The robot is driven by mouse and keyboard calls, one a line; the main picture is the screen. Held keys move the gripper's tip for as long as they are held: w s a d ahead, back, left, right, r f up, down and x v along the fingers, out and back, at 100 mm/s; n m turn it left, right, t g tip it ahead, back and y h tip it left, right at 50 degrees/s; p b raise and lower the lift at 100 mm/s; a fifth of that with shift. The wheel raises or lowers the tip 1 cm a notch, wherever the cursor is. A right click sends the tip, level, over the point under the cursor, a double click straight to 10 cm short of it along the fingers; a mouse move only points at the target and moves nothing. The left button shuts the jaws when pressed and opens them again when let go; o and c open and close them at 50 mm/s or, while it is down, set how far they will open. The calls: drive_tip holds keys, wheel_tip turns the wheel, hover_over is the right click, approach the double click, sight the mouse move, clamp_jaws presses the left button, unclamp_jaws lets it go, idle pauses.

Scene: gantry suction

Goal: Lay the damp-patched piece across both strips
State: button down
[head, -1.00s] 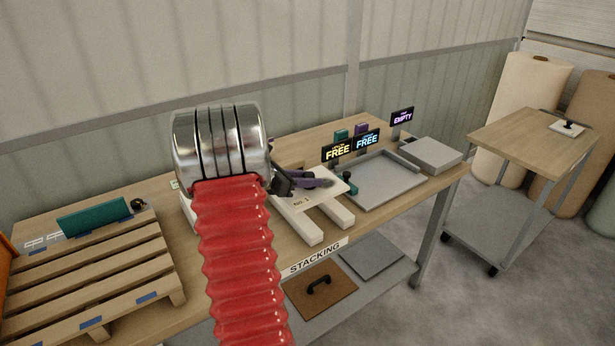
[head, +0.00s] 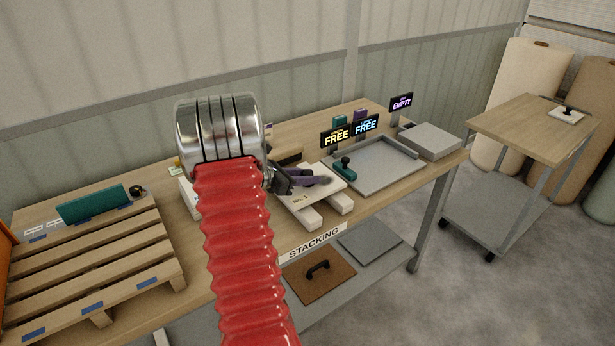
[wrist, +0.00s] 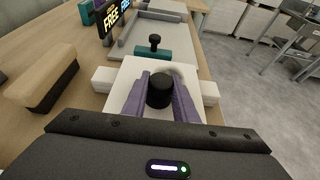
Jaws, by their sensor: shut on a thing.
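My gripper (head: 322,181) is shut on the black knob (wrist: 159,90) of a flat white piece (head: 325,192); its purple fingers flank the knob in the wrist view. A faint greyish patch shows on the white piece (wrist: 185,70) beside the knob. Two white strips (head: 308,219) (head: 338,203) lie on the bench, their near ends sticking out from under the piece. In the wrist view the strips show at the left (wrist: 103,79) and right (wrist: 209,92) of the piece, which spans both. I cannot tell whether it touches them. The far parts of the strips are hidden.
Signs reading FREE (head: 335,137) stand behind. A wooden-backed brush-like block (wrist: 42,85) lies left in the wrist view. A pallet (head: 95,270) fills the bench's left.

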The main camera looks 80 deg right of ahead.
drive_tip(key=shift+f, duration=0.5)
idle(0.6)
drive_tip(key=c, duration=1.3)
unclamp_jaws()
drive_tip(key=shift+c, duration=0.2)
drive_tip(key=v, duration=1.3)
drive_tip(key=shift+w+a, duration=0.2)
drive_tip(key=shift+a, duration=0.15)
drive_tip(key=shift+r, duration=0.1)
